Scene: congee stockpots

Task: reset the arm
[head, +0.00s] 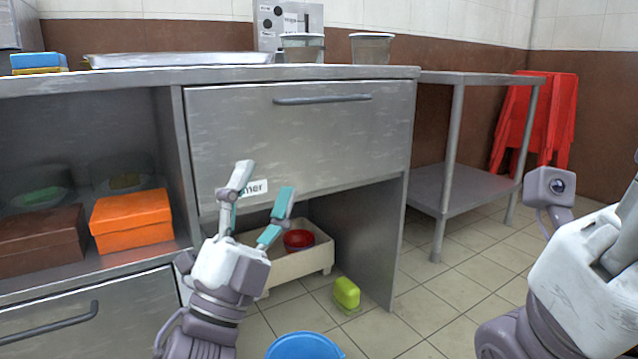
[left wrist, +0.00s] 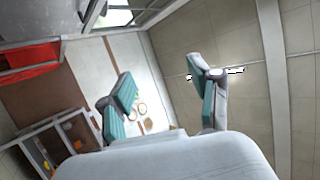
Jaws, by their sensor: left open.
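My left gripper (head: 262,195) stands upright in front of the steel counter, at the lower middle of the head view. Its two fingers with teal pads are spread apart with nothing between them. In the left wrist view the same gripper (left wrist: 163,88) shows its fingers apart, with wall and ceiling behind. My right arm (head: 590,265) comes in at the right edge of the head view; its fingers do not show.
The steel counter (head: 300,125) has a closed drawer. Below are an orange box (head: 132,218), a brown box (head: 40,245) and a beige crate (head: 318,262) with a red item (head: 298,240). A green block (head: 346,293) and a blue round thing (head: 304,347) are low in front.

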